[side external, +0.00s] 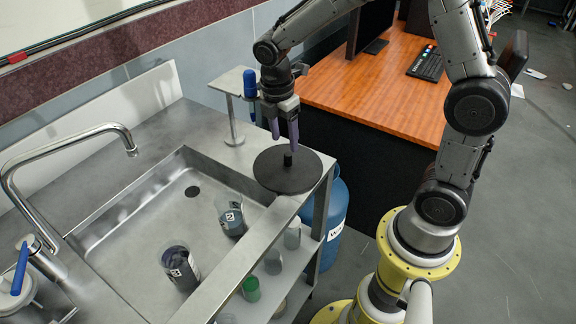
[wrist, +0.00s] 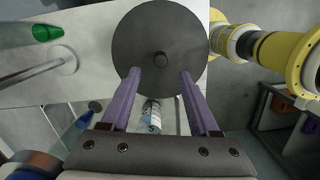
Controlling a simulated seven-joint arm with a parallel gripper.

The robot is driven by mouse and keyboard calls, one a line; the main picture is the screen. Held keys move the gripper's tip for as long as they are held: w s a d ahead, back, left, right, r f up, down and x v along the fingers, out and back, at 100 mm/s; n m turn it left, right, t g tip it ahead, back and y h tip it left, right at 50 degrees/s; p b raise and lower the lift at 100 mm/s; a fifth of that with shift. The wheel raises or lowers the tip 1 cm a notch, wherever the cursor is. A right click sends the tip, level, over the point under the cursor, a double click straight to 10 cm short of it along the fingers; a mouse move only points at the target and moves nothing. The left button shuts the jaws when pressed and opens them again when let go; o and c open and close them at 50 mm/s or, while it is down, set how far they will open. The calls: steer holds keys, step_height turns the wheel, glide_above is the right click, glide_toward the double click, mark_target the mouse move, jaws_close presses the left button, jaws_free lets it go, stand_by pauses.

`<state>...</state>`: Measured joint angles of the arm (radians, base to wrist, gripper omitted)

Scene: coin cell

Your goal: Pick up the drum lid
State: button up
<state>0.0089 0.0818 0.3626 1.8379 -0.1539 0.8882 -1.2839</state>
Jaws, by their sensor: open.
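The drum lid (side external: 285,176) is a flat dark disc with a small black knob (side external: 288,158) at its centre. It lies at the right end of the steel sink counter in the side view. My gripper (side external: 285,135) is above the lid, pointing down, with its purple fingers apart near the knob. In the wrist view the lid (wrist: 145,50) fills the upper middle. Its knob (wrist: 160,59) shows between and beyond the open fingertips (wrist: 161,75). Nothing is held between the fingers.
A steel sink (side external: 150,235) holds two labelled containers (side external: 230,214) (side external: 180,268). A small raised stand (side external: 233,110) is close left of my gripper. A blue drum (side external: 335,222) stands below the counter's right end. A wooden desk (side external: 390,90) is behind.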

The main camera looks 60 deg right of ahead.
mark_target(288, 153)
steer(key=shift+s+d+f, duration=0.1)
steer(key=shift+d+f, duration=0.1)
steer(key=shift+f, duration=0.85)
steer(key=shift+d+f, duration=0.2)
steer(key=shift+f, duration=0.9)
steer(key=shift+s+d+f, duration=0.1)
steer(key=shift+d+f, duration=0.1)
steer(key=shift+f, duration=0.85)
jaws_close()
